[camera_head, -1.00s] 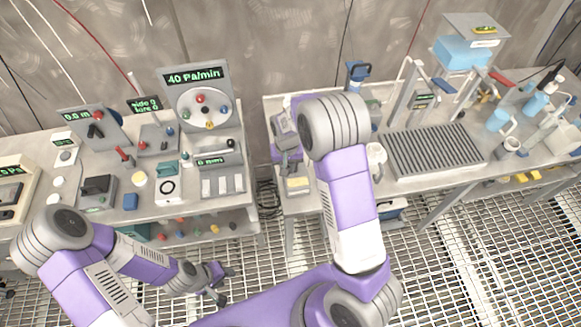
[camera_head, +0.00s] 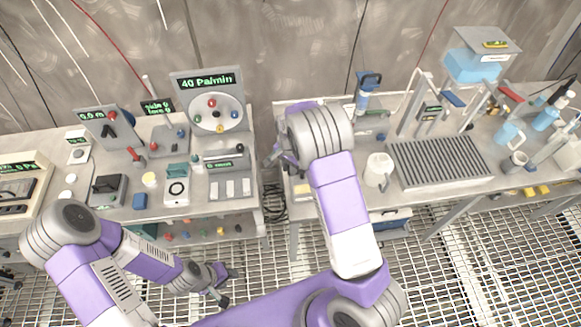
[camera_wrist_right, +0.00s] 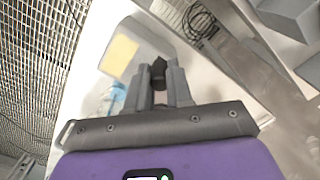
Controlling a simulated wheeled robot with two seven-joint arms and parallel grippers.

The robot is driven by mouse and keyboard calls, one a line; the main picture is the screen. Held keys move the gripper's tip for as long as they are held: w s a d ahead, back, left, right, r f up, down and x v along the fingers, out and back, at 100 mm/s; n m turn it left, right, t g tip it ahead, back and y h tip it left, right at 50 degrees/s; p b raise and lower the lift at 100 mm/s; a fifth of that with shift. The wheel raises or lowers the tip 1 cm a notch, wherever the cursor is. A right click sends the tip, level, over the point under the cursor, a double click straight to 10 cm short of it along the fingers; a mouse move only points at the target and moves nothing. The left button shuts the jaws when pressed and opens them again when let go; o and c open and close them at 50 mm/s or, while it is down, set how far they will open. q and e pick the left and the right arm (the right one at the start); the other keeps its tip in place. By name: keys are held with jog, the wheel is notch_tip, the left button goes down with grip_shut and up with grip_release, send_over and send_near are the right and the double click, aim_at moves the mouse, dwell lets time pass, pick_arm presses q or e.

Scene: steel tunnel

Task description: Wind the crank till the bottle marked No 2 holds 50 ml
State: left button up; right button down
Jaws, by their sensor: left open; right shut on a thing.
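My right gripper (camera_head: 276,157) reaches over the left end of the right-hand bench in the head view. In the right wrist view its two fingers (camera_wrist_right: 160,86) are shut on a small dark knob (camera_wrist_right: 159,70). The knob may be the crank's handle; the crank's arm is hidden. A clear bottle with blue in it (camera_wrist_right: 113,98) stands left of the fingers in the wrist view. I cannot read a No 2 mark or a liquid level on it. My left gripper (camera_head: 226,287) is open and empty, low in front of the left bench.
A yellow pad (camera_wrist_right: 119,56) lies near the fingers. A white mug (camera_head: 376,170) and a ribbed grey tray (camera_head: 438,162) are to the right of my right arm. The left bench holds a dial panel (camera_head: 212,102) reading 40 Pa/min. A gap separates the benches.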

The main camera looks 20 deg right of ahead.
jog(key=shift+w, duration=0.1)
dwell(0.4)
jog(key=c, duration=1)
grip_release()
jog(key=shift+r, duration=0.1)
notch_tip(320, 180, up, 7)
jog(key=shift+r, duration=0.2)
